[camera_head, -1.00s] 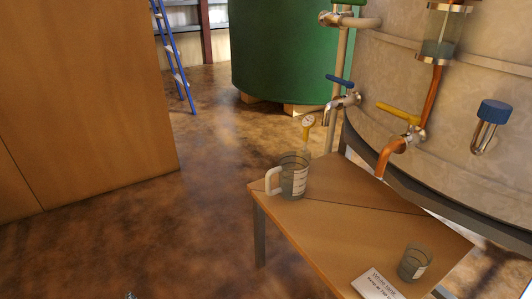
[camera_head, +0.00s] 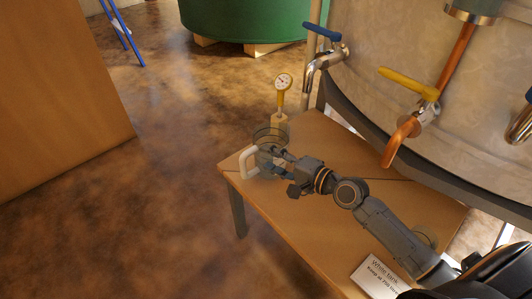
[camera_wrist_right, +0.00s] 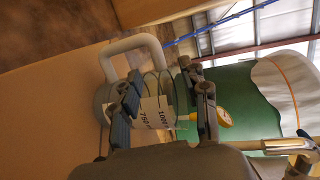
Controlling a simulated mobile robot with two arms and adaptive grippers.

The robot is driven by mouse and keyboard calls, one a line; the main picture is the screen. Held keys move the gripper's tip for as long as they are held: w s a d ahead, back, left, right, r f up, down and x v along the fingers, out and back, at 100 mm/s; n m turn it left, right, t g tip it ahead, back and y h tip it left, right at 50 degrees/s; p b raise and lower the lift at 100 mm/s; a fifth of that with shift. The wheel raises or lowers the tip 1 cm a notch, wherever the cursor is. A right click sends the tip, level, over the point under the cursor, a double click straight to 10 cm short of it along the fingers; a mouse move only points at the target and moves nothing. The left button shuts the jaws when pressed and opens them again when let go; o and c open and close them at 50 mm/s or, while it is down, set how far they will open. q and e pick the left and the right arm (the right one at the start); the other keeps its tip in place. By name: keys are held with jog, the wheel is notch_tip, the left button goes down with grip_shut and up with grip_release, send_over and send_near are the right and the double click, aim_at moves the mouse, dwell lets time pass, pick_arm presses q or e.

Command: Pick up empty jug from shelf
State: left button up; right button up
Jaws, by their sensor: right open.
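The jug (camera_head: 268,135) is a clear, greyish measuring jug with a white handle. It stands upright on the far left corner of the wooden table (camera_head: 325,225), handle towards the left. In the right wrist view the jug (camera_wrist_right: 152,113) shows a white scale label, and its handle (camera_wrist_right: 132,43) is at the upper left. My right gripper (camera_head: 279,164) is at the jug's near side and hides much of its body. In the right wrist view my right gripper (camera_wrist_right: 166,108) is open, its fingers on either side of the jug. I cannot tell whether they touch it. My left gripper is not in view.
A dial gauge (camera_head: 281,95) stands close behind the jug. A blue-handled tap (camera_head: 322,55) and a copper spout with a yellow handle (camera_head: 405,130) come from the big tank (camera_head: 400,40). A small cup (camera_head: 428,236) and a white sign (camera_head: 379,276) are by my right arm.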

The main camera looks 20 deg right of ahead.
aim_at(253, 153)
jog(key=x, duration=0.3)
jog(key=shift+w+a+f, duration=0.1)
jog(key=shift+w+a, duration=0.05)
jog(key=shift+w, duration=0.05)
jog(key=b+x, duration=0.1)
jog(key=x, duration=0.3)
jog(key=shift+w+a+f, duration=0.1)
jog(key=shift+a+f, duration=0.05)
jog(key=shift+f, duration=0.1)
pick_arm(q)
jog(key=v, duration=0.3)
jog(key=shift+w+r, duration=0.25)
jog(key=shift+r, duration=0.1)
pick_arm(e)
grip_shut()
